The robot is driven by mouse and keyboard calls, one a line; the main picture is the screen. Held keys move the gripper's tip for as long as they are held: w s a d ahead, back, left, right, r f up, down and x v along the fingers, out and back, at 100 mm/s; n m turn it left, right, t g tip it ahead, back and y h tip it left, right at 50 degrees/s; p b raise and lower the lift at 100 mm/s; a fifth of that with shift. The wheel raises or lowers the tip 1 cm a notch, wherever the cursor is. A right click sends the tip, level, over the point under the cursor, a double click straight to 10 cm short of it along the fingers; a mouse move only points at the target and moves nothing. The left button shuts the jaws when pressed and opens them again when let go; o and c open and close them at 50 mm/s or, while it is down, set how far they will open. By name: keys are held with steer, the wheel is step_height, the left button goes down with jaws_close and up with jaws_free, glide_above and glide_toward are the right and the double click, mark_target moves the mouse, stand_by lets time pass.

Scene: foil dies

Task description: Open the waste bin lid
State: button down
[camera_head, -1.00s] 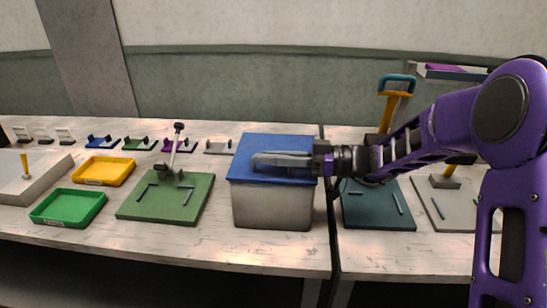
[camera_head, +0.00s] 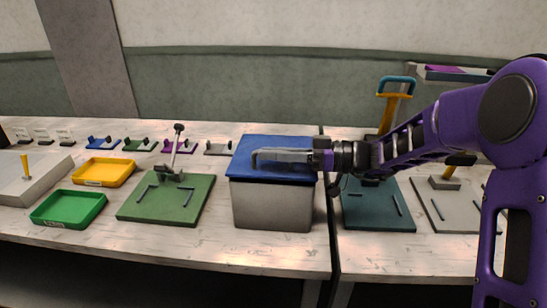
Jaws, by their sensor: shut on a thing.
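The waste bin (camera_head: 272,205) is a grey box standing at the right end of the left table. Its blue lid (camera_head: 280,142) lies over the top, with a thin dark line under its front edge. My gripper (camera_head: 256,157) reaches in from the right, its fingers lying flat across the front part of the lid. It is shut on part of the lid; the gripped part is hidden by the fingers.
Left of the bin is a green board (camera_head: 160,205) with an upright lever (camera_head: 175,150). Beyond are a green tray (camera_head: 68,208) and a yellow tray (camera_head: 103,171). A dark teal board (camera_head: 375,215) stands close on the bin's right.

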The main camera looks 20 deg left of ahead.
steer(key=w+a+r+m+p, duration=0.2)
steer(key=w+r+m, duration=0.4)
steer(key=r, duration=0.4)
steer(key=shift+w+a+m+p, duration=0.15)
steer(key=shift+w+m+p, duration=0.25)
steer(key=shift+w+p, duration=0.3)
steer(key=shift+w+r, duration=0.1)
steer(key=c, duration=0.9)
jaws_free()
steer(key=v, duration=0.7)
steer(key=shift+d+b, duration=0.25)
steer(key=shift+b, duration=0.1)
